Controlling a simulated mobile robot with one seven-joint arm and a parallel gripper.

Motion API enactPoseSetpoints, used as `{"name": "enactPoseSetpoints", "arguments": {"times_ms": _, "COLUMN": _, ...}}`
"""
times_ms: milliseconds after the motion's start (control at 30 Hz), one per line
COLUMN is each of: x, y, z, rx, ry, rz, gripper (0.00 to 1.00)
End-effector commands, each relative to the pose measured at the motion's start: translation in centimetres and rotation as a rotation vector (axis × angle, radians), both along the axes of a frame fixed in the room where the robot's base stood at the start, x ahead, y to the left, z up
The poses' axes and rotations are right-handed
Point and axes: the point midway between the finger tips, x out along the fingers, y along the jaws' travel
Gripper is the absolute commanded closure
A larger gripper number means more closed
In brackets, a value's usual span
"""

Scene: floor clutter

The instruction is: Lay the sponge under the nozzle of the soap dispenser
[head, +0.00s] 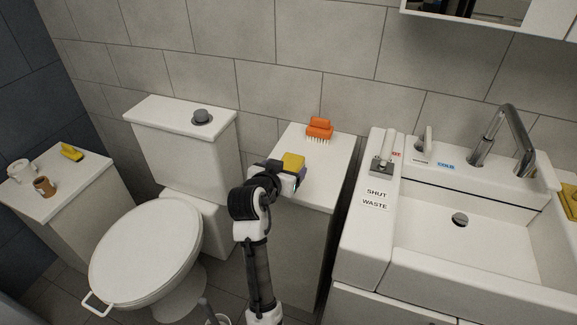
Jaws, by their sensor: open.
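A block with a yellow top and a purple side, which looks like the sponge (294,160), is on the white cabinet top (318,168) between the toilet and the sink. My gripper (291,178) is open at the near side of this block. The arm hides part of the block's near side, and I cannot tell whether the fingers are around it or touch it. I cannot make out a soap dispenser for certain. A grey and white fixture (382,164) stands on the sink's left ledge, but I cannot tell what it is.
An orange brush (319,129) lies behind the block. The sink basin (480,245) is at right, with a tall faucet (505,135) and a yellow item (569,200). The toilet (150,250) is at left. Cups and a yellow object (71,153) are on the far-left cabinet.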

Motion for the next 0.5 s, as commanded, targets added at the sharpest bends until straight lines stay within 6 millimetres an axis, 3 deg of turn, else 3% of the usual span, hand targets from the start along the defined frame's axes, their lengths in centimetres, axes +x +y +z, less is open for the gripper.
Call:
{"name": "enactPoseSetpoints", "arguments": {"times_ms": 200, "x": -4.2, "y": 1.4, "z": 1.7, "rx": 0.000, "ry": -0.002, "rz": 0.003, "gripper": 0.23}}
{"name": "enactPoseSetpoints", "arguments": {"times_ms": 500, "x": -6.9, "y": 2.3, "z": 3.0, "rx": 0.000, "ry": -0.001, "rz": 0.001, "gripper": 0.23}}
